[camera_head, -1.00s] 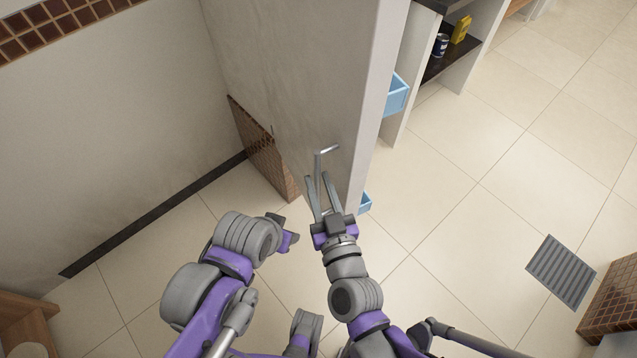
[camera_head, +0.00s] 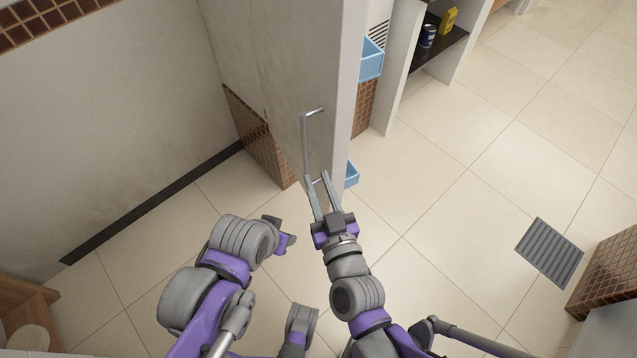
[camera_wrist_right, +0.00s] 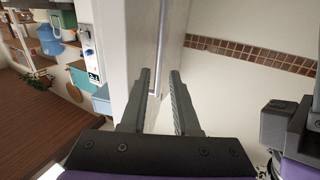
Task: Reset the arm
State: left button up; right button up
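My right gripper (camera_head: 317,179) is open, its two long fingers pointing up the picture toward a white panel (camera_head: 330,75) with a metal bar handle (camera_head: 304,140). The handle's lower end shows near the fingertips; I cannot tell whether they touch. In the right wrist view, the right gripper (camera_wrist_right: 160,73) has a clear gap between its fingers, with the handle (camera_wrist_right: 160,40) beyond them. My left arm is folded at the lower left of the head view. The end of that arm (camera_head: 284,233) points right, and its fingers cannot be made out clearly.
A pale wall (camera_head: 100,130) with a dark skirting strip stands at left. Blue bins (camera_head: 370,62) and a dark shelf (camera_head: 440,48) with a can and a yellow carton are behind the panel. The tiled floor (camera_head: 440,160) at right is open, with a grate (camera_head: 549,252).

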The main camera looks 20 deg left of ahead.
dwell(0.3)
jog(key=w+d+f+m+g+h+p, duration=0.15)
jog(key=d+g+h+p, duration=0.35)
jog(key=d, duration=1)
jog(key=s+d+m+g+h+p, duration=0.1)
jog(key=s+d+m+g+h, duration=0.1)
jog(key=s+d, duration=0.2)
jog(key=s+d+m+g+h+p, duration=0.2)
jog(key=s+d+m+h, duration=0.1)
jog(key=d, duration=0.7)
jog(key=shift+s+d+r, duration=0.2)
jog(key=shift+s+d, duration=0.05)
jog(key=shift+s, duration=0.55)
jog(key=shift+w, duration=0.15)
